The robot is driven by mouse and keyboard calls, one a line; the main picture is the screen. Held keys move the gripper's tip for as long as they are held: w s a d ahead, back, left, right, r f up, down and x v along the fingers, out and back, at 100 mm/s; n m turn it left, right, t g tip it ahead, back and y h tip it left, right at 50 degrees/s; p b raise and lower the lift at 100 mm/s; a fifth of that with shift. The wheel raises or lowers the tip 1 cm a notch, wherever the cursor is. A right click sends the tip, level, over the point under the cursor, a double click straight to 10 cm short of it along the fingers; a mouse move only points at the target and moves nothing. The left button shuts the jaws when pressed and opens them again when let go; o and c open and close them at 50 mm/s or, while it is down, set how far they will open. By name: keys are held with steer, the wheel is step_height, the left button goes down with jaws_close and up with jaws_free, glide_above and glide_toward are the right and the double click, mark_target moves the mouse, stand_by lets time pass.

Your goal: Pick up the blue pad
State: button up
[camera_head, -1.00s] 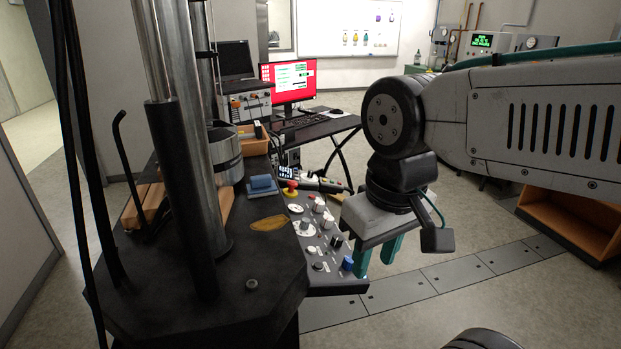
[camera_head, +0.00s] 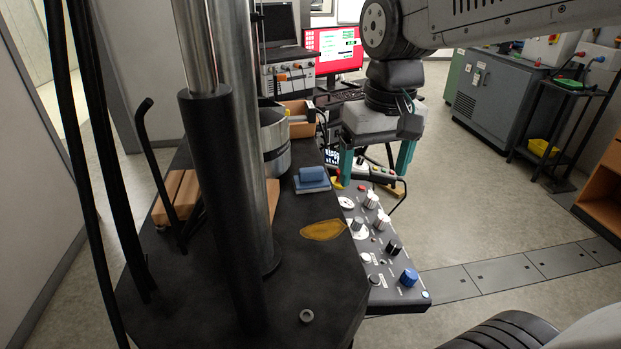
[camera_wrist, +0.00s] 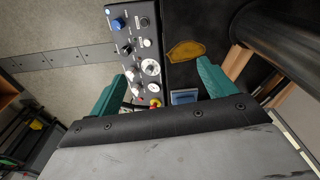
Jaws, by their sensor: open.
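The blue pad (camera_head: 312,175) is a small blue block on a lighter, grey-blue base. It lies on the dark machine table (camera_head: 330,278), near the table's right edge. In the wrist view the pad (camera_wrist: 184,97) shows low between the fingers, partly cut off by my gripper's body. My gripper (camera_head: 374,166) has teal fingers, spread apart with nothing between them. In the head view it is to the right of the pad and above the control panel. The fingers also show wide apart in the wrist view (camera_wrist: 160,88).
A control panel (camera_head: 384,262) with several knobs adjoins the table's right edge. A steel column (camera_head: 241,130) and dark cables stand left of the pad. An orange-brown bin (camera_head: 298,127) is behind it. A flat yellow-brown patch (camera_head: 323,230) lies in front.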

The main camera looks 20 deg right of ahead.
steer(key=w+a+f, duration=0.1)
steer(key=w+f, duration=0.1)
steer(key=w, duration=1.1)
steer(key=m, duration=0.1)
glide_above(311, 169)
steer(key=shift+g, duration=0.4)
step_height(311, 169, down, 4)
steer(key=shift+d+f, duration=0.1)
steer(key=shift+f, duration=0.05)
steer(key=shift+w+f, duration=0.1)
steer(key=shift+f, duration=0.3)
step_height(311, 169, down, 7)
steer(key=shift+f, duration=0.1)
steer(key=shift+c, duration=0.3)
steer(key=c, duration=1)
